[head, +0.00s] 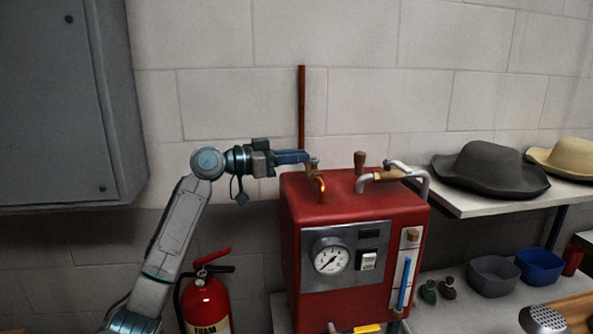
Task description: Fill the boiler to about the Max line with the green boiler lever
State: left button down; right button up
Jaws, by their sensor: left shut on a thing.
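The red boiler (303,215) stands in the middle, with pipes and taps on top. My left gripper (308,158) reaches in from the left at the boiler's top back-left corner. Its jaws are shut on the lever at the left tap (321,186). The fingers cover the lever, so I cannot see its green colour. A sight gauge (404,283) on the boiler's right front shows a blue column in its tube. Its Max line is too small to read. My right gripper is not in view.
A round pressure dial (331,256) is on the boiler's front. A yellow-handled lever (367,329) sits below. A fire extinguisher (205,303) stands at the left. Hats (487,165) lie on a shelf at the right, with bowls (493,276) below. A grey cabinet (62,95) hangs at the upper left.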

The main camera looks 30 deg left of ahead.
pick_arm(q)
jog(key=shift+w+a+m+g+h+b, duration=0.2)
jog(key=shift+w+m+g+h+b, duration=0.05)
jog(key=shift+m+g+h+b, duration=0.4)
jog(key=c, duration=1.4)
grip_release()
jog(key=shift+o, duration=0.2)
jog(key=shift+s+a+f+b, duration=0.15)
jog(key=shift+s+a+b, duration=0.15)
jog(key=shift+a, duration=0.1)
jog(key=b+v, duration=0.4)
jog(key=v, duration=0.5)
jog(key=shift+a+r+b, duration=0.2)
jog(key=shift+a+b, duration=0.1)
jog(key=shift+a, duration=0.05)
